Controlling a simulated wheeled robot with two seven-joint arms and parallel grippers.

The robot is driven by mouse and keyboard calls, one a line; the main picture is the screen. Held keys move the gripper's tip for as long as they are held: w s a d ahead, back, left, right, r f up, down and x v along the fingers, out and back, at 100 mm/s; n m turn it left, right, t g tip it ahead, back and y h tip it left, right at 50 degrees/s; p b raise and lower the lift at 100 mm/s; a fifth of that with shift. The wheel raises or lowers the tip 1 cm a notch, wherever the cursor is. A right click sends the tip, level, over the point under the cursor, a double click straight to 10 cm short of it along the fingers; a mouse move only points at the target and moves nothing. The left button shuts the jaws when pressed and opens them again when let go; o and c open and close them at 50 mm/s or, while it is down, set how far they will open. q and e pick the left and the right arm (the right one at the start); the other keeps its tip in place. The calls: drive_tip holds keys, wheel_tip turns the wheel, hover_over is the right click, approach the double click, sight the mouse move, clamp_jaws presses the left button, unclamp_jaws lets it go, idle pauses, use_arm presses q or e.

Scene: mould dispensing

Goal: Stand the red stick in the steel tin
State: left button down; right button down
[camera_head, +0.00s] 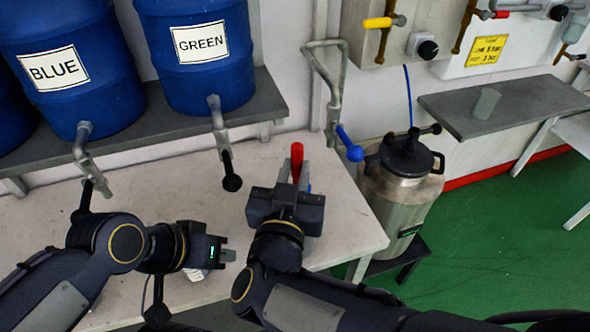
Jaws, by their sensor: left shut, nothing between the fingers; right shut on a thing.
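The red stick (297,153) stands roughly upright between the fingers of my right gripper (296,170), which is shut on it above the white table. Its lower part is hidden by the gripper. A grey object (324,192) shows just behind and to the right of this gripper, with a small blue bit beside it; it is mostly covered, and I cannot tell whether it is the steel tin or whether the stick is inside it. My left gripper (229,255) is shut and empty over the table, to the left of the right one.
Blue drums marked BLUE (55,70) and GREEN (201,41) stand on a shelf with taps hanging over the white table (345,235). A steel pot (402,190) stands right of the table. A grey cup (487,103) sits on a grey wall shelf (530,97).

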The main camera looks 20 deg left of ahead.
wheel_tip(320, 180, down, 7)
drive_tip(key=b, duration=0.5)
drive_tip(key=shift+f, duration=0.2)
drive_tip(key=c, duration=1.3)
unclamp_jaws()
drive_tip(key=shift+o, duration=0.2)
drive_tip(key=s, duration=0.7)
drive_tip(key=shift+s+d, duration=0.35)
drive_tip(key=shift+d, duration=0.1)
